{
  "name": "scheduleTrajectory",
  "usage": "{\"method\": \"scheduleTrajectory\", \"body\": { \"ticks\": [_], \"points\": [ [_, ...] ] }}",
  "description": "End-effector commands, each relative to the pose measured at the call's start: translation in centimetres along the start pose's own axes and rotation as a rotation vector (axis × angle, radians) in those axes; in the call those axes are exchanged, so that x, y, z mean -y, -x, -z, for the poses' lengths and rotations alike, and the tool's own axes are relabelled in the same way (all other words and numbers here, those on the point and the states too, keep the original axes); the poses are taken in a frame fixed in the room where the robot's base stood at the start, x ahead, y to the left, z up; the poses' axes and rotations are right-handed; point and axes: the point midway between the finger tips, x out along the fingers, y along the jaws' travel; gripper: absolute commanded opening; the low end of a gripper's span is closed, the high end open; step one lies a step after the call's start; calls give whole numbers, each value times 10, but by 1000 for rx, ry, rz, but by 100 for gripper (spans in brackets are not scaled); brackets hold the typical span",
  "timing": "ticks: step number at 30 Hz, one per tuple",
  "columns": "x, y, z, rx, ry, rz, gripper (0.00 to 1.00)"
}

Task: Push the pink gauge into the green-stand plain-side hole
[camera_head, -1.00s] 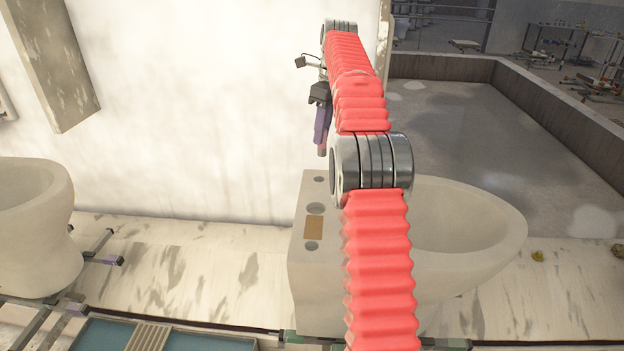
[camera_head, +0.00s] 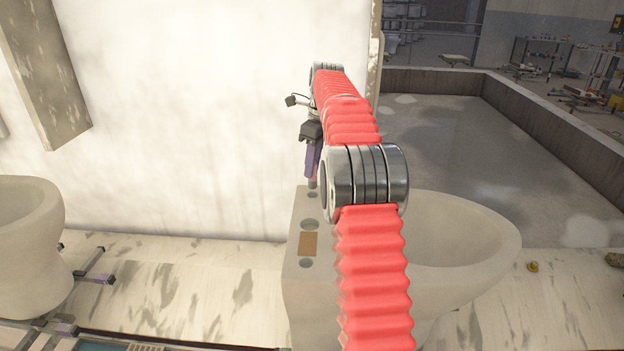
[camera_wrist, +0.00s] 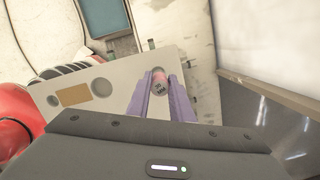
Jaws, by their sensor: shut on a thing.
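A pale ceramic fixture (camera_head: 295,285) with a wide bowl stands in the middle of the head view. Its flat ledge has a far small hole (camera_head: 312,194), a larger middle hole (camera_head: 310,224), a tan plate (camera_head: 308,244) and a near small hole (camera_head: 306,263). My gripper (camera_head: 312,165) points down at the ledge's far end, the side away from the tan plate. Its purple fingers are shut on the pink gauge (camera_wrist: 159,80), which looks upright. The gauge's lower end is close to the far hole; I cannot tell whether it touches.
A white wall (camera_head: 200,120) stands close behind the ledge. A second ceramic fixture (camera_head: 30,250) is at the left. A walled grey basin (camera_head: 470,150) lies at the right. Small green parts (camera_wrist: 151,44) show beside the fixture in the wrist view.

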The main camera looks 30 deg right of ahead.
Motion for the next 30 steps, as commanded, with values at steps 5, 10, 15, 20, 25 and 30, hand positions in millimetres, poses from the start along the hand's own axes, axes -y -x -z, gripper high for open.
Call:
{"method": "scheduleTrajectory", "body": {
  "ticks": [5,10,15,20,25,30],
  "points": [
    [0,-1,1,0,-1,1,0],
    [1,-2,1,0,-2,0,0],
    [0,-18,5,-1,-3,-2,0],
    [1,-38,8,-1,-4,-1,0],
    [1,-42,8,1,-4,1,0],
    [1,-42,8,0,-4,1,23]
  ]
}}
